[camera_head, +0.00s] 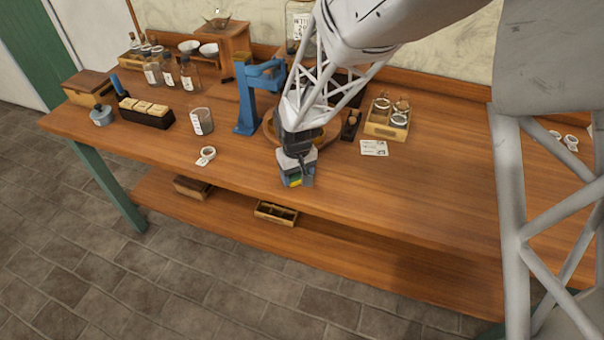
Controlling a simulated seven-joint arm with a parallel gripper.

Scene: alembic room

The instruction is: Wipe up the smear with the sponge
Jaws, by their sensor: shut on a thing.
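My gripper (298,172) is near the front edge of the wooden bench (440,200), about mid-picture. It points down and is shut on a small block with yellow and green on it, which I take for the sponge (294,182). Most of the sponge is hidden by the fingers. It is low over the bench top; I cannot tell whether it touches the wood. I see no smear; it may be hidden behind my gripper or too faint to make out.
A blue stand (245,100) is behind and left of my gripper. A beaker (201,121) and a tagged ring (206,155) are to the left. A wooden rack with glass jars (386,128) and a white card (374,148) are to the right. The bench's front right is clear.

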